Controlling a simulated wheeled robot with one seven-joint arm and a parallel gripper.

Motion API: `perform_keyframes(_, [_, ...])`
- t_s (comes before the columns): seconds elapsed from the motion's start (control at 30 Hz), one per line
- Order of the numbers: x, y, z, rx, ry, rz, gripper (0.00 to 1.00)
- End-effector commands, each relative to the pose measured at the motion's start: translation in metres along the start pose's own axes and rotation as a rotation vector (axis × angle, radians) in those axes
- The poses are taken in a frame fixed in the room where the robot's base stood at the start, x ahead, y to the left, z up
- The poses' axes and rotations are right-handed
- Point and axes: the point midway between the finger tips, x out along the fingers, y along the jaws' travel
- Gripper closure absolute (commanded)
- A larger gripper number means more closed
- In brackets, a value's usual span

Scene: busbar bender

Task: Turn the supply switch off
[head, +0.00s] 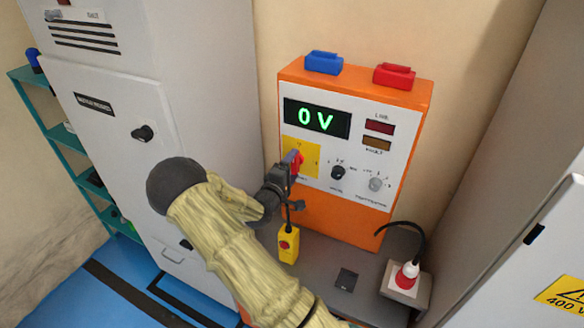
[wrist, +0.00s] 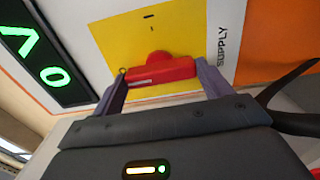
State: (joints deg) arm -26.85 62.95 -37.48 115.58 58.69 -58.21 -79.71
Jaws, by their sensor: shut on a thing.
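The supply switch is a red handle (wrist: 160,72) on a yellow plate (wrist: 118,35), beside the printed word SUPPLY in the wrist view. In the head view the yellow plate (head: 302,157) is on the left of the orange-cased panel's front, and the red handle (head: 297,163) is partly hidden by my gripper. My gripper (wrist: 160,84) has a finger at each end of the red handle and is shut on it. My gripper (head: 291,160) also shows in the head view, reaching the panel from the left. The green display (head: 317,119) reads 0 V.
Blue (head: 324,62) and red (head: 395,76) blocks sit on top of the orange case (head: 420,105). A yellow pendant box (head: 288,245) is below my gripper. Grey cabinets flank both sides.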

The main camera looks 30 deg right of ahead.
Motion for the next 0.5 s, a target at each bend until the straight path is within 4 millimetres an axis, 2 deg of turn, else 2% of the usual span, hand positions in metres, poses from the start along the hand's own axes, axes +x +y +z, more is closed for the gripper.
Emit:
perform_keyframes(0.17, [-0.0007,-0.0014,-0.0003,-0.007,0.002,-0.003,0.45])
perform_keyframes(0.2, [-0.0007,-0.0014,-0.0003,-0.007,0.002,-0.003,0.19])
perform_keyframes(0.3, [-0.0006,-0.0012,-0.0002,-0.006,0.002,-0.002,0.01])
perform_keyframes(0.5, [-0.0004,-0.0007,-0.0002,-0.003,0.002,-0.001,0.01])
